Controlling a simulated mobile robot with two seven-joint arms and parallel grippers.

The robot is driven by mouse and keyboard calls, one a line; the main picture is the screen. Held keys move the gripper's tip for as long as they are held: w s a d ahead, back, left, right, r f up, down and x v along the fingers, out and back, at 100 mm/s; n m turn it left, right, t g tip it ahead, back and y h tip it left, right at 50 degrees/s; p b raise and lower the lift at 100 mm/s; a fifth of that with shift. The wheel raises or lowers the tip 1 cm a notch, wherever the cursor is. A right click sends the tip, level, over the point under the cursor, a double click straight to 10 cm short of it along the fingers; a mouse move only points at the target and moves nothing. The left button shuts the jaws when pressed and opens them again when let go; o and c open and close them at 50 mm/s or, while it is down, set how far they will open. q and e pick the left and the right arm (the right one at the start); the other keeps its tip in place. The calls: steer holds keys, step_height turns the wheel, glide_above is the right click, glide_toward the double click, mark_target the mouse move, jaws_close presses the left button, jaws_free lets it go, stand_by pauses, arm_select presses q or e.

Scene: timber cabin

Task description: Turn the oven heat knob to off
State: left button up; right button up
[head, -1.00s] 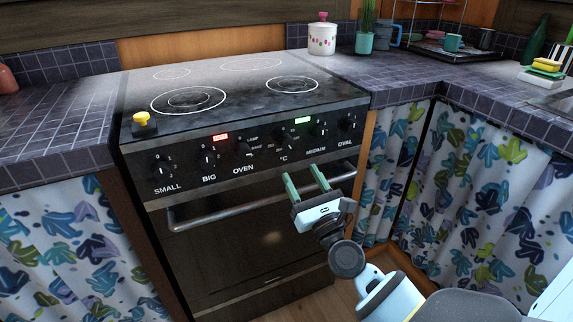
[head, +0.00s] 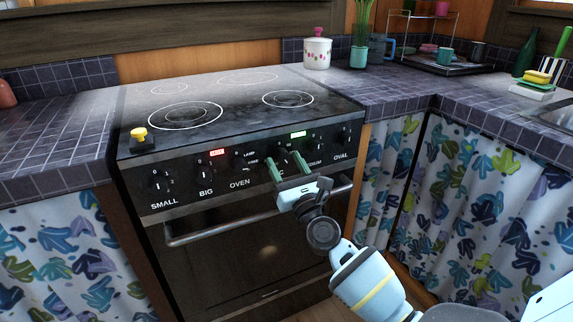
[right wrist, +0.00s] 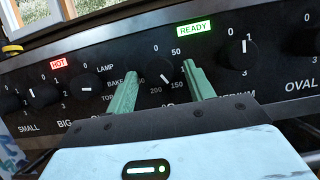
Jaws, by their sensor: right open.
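The oven heat knob (right wrist: 158,72) is the round black knob marked °C on the stove's front panel, with 0 at the top and 50, 150 and 200 around it. Its white mark points to the lower right, near 150. My right gripper (right wrist: 161,76) is open, with one green finger on each side of the knob in the right wrist view. Contact with the knob cannot be told. My left gripper is not in view.
The black stove (head: 215,100) has other knobs on both sides, a red HOT display (head: 217,152) and a green READY display (right wrist: 193,27). The oven door handle (head: 215,232) runs below the panel. A yellow-topped object (head: 140,137) stands at the hob's left front corner.

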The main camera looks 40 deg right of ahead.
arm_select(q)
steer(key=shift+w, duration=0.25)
arm_select(e)
steer(key=shift+c, duration=0.4)
steer(key=c, duration=0.9)
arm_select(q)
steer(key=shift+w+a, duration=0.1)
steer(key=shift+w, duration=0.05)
